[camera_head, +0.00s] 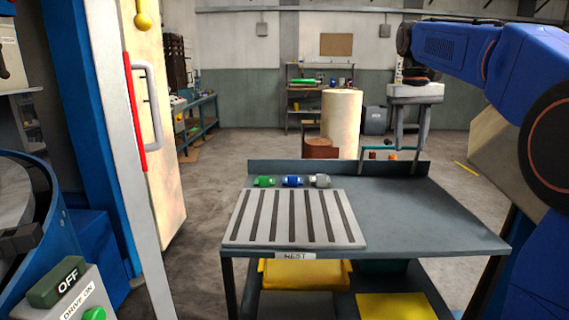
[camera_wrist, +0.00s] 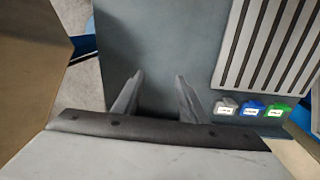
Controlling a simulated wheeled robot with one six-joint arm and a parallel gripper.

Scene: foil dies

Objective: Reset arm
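My gripper (camera_head: 410,142) hangs pointing down over the back right part of the grey bench (camera_head: 430,215). In the wrist view my gripper's two fingers (camera_wrist: 159,82) stand apart with only the bench surface between them. Three small labelled pieces, green (camera_head: 264,182), blue (camera_head: 292,181) and grey-white (camera_head: 320,181), lie in a row behind the slotted plate (camera_head: 232,238), left of my gripper. The wrist view also shows the grey-white (camera_wrist: 225,106), blue (camera_wrist: 251,108) and green (camera_wrist: 277,110) pieces, apart from the fingers.
A label strip (camera_head: 295,256) is on the bench's front edge. The bench's right half is clear. A switch box with an OFF button (camera_head: 57,281) is at lower left. A pale cylinder (camera_head: 342,115) stands behind the bench.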

